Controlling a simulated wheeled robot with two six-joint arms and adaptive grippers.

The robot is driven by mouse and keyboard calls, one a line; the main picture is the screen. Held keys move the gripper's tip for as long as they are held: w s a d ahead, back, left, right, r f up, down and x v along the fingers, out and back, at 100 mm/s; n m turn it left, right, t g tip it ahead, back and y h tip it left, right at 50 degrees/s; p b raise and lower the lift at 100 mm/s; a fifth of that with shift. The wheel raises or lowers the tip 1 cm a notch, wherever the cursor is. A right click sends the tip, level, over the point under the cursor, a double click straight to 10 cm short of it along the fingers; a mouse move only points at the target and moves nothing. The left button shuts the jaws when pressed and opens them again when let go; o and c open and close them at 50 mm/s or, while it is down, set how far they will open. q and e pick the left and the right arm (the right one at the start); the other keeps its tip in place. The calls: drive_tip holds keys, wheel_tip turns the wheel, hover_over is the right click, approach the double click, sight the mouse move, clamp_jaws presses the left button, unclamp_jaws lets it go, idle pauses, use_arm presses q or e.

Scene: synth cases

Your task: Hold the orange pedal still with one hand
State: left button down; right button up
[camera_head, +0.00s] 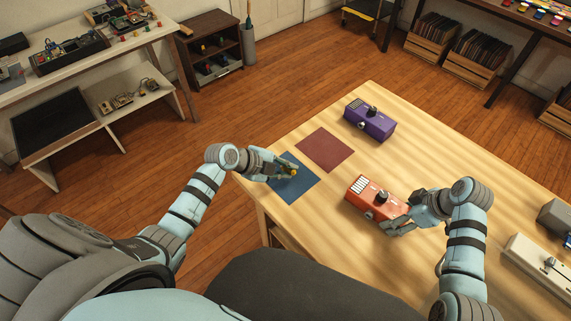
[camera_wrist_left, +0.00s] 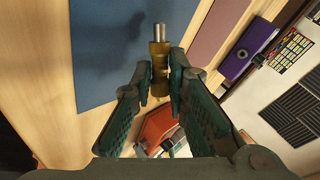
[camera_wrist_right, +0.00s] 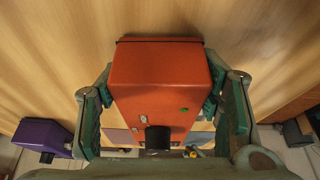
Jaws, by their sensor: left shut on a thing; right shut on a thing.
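The orange pedal (camera_head: 367,191) stands on the table, its top bearing a dark knob. My right gripper (camera_head: 402,220) is shut across its near end. In the right wrist view one finger lies along each side of the orange pedal (camera_wrist_right: 160,82). My left gripper (camera_head: 289,170) is shut on a small yellow-brass plug (camera_wrist_left: 159,55) with a silver metal tip. It holds the plug over the blue mat (camera_head: 302,186). Whether the plug touches the mat I cannot tell. Part of the orange pedal (camera_wrist_left: 160,126) shows between the fingers in the left wrist view.
A purple pedal (camera_head: 370,119) stands at the table's far side. A dark red mat (camera_head: 325,149) lies flat between it and the blue mat. A white device (camera_head: 536,265) and a grey box (camera_head: 556,218) stand at the right. The wooden table (camera_head: 440,150) is clear right of the purple pedal.

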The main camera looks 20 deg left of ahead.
use_arm(q)
drive_tip(key=c, duration=1.5)
unclamp_jaws()
drive_tip(key=v, duration=1.2)
use_arm(e)
drive_tip(key=o, duration=1.4)
drive_tip(key=shift+r, duration=0.1)
